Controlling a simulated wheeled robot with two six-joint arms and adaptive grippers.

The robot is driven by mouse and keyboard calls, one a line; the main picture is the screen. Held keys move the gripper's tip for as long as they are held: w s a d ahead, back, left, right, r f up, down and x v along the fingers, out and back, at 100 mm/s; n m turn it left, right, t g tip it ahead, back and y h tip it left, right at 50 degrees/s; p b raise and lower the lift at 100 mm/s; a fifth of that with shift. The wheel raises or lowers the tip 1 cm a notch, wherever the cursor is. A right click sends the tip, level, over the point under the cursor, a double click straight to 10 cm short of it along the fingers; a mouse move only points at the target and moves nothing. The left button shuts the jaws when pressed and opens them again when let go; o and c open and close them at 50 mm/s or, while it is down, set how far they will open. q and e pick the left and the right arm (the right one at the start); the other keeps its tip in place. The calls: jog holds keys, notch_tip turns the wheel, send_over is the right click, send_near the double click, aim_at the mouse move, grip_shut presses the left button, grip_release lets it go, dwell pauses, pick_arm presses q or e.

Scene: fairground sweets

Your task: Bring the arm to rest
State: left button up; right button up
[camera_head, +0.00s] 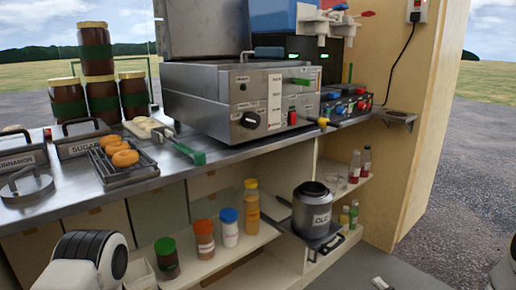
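A white and black rounded part of my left arm shows at the bottom left, in front of the counter's lower shelf. No fingers of my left gripper show. A white piece at the bottom right edge looks like part of my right arm, and its gripper is outside the picture. Neither arm part visibly touches anything, and I cannot see whether either gripper holds something.
The metal counter (213,158) holds a fryer (208,100), a rack of doughnuts (122,158), stacked jars (102,97) and a sugar bin (84,146). Bottles and jars (229,228) stand on the lower shelf. A lidded pot (310,213) sits on a pull-out tray. Floor at lower right looks mostly clear.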

jog(key=s+a+r+m+g+p, duration=0.1)
jog(key=s+a+r+g+p, duration=0.4)
jog(key=r+p, duration=0.6)
jog(key=s+a+m+g+h+p, duration=0.4)
jog(key=s+p, duration=0.3)
jog(key=p, duration=0.5)
jog(key=s+d+m+g+h+p, duration=0.1)
jog(key=s+m+g, duration=0.3)
jog(key=s+m, duration=0.4)
jog(key=s+d+f+m+g+h+p, duration=0.1)
jog(key=s+d+m+g+h+p, duration=0.1)
jog(key=s+m, duration=0.7)
jog(key=s+d+g+p, duration=0.1)
jog(key=s+g+p, duration=0.1)
jog(key=s, duration=0.1)
jog(key=shift+s+f, duration=0.15)
jog(key=shift+s, duration=0.25)
